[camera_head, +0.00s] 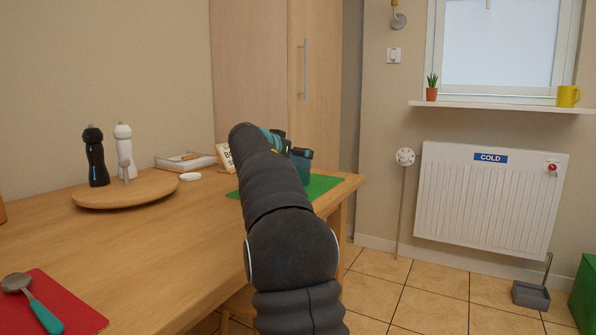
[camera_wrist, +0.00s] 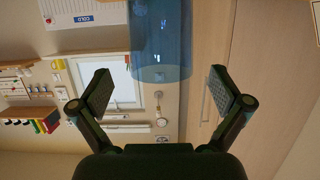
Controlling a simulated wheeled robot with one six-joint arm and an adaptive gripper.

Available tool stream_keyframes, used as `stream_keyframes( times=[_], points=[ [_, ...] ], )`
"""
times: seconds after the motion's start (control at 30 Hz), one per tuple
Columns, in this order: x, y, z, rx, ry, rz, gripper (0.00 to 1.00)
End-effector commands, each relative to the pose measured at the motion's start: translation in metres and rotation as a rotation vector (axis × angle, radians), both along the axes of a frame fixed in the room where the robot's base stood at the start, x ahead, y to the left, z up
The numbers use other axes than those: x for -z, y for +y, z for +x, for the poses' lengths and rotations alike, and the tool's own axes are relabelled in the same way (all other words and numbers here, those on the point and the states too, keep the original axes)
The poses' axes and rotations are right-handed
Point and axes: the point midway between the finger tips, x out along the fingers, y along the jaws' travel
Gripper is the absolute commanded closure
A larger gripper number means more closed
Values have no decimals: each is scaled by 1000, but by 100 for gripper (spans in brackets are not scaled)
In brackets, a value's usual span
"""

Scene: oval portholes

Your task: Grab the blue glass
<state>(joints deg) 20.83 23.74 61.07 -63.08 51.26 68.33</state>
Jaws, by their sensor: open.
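The blue glass (camera_head: 302,169) stands on the green mat (camera_head: 324,184) at the far right end of the wooden table, partly hidden behind my arm. In the wrist view the see-through blue glass (camera_wrist: 161,40) hangs in from the top edge, as that picture is turned over. It lies ahead, between the lines of my two fingers. My gripper (camera_wrist: 162,74) is open, with its fingers spread wider than the glass and nothing held.
On the table (camera_head: 160,235) are a round wooden board (camera_head: 150,192) with black and white mills, a white tray (camera_head: 185,162), a small white dish (camera_head: 190,176), a small sign (camera_head: 225,157) and a red mat (camera_head: 75,308) with a spoon. A radiator (camera_head: 490,195) is at the right.

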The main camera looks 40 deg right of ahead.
Motion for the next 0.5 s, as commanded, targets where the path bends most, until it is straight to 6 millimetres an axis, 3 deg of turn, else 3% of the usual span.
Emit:
stream_keyframes(
  times=[0.23, 0.5],
  points=[
    [9, -31, 11, 1, 1, 2, 0],
    [11, -35, 13, -1, 0, 1, 0]
  ],
)
